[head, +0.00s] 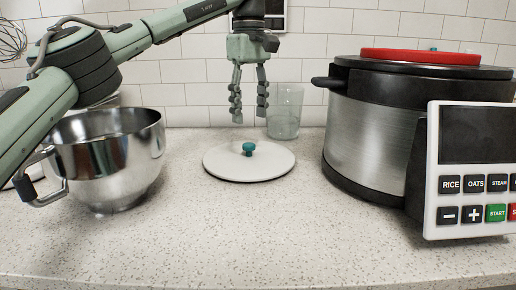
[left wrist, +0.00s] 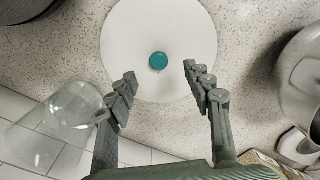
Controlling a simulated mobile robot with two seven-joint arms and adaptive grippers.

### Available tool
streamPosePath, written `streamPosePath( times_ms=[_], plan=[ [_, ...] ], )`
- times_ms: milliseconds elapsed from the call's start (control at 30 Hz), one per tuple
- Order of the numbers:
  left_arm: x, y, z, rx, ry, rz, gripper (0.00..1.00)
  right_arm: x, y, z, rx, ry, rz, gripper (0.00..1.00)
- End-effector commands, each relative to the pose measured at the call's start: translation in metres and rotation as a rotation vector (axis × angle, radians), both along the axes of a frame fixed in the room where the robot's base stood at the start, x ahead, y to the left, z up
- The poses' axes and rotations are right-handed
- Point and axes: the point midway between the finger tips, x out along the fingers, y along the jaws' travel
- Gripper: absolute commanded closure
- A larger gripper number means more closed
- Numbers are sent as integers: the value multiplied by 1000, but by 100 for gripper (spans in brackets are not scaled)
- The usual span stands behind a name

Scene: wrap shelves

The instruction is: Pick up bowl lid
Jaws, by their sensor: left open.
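The bowl lid (head: 222,163) is a flat white disc with a teal knob (head: 248,148) at its centre. It lies on the counter between the metal bowl and the cooker. My left gripper (head: 249,116) is open and empty, pointing down above the lid, with its fingertips a little higher than the knob. In the left wrist view the lid (left wrist: 185,30) is at the top middle, and its knob (left wrist: 158,61) shows between and slightly beyond the open fingertips (left wrist: 159,72). My right gripper is not in view.
A shiny metal bowl (head: 115,165) with a handle stands at the left. A large cooker (head: 370,140) with a red piece on its lid stands at the right. A clear glass (head: 285,115) stands behind the lid, close to my left gripper. The front counter (head: 250,235) is clear.

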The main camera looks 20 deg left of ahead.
Motion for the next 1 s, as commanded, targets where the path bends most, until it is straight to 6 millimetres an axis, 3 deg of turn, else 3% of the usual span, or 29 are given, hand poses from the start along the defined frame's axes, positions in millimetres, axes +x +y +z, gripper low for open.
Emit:
streamPosePath(
  times_ms=[233, 400, 700, 900, 1000],
  plan=[
    [1, 1, -24, 0, 2, 0, 49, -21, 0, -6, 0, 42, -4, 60],
    [3, 3, -37, 0, 1, 0, 49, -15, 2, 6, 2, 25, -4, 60],
    [7, 6, -77, 0, 1, 0, 49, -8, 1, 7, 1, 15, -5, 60],
    [7, 6, -78, -1, 0, 1, 49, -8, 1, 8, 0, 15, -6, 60],
    [7, 6, -78, -1, 0, 0, 59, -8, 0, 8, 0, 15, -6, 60]
  ],
)
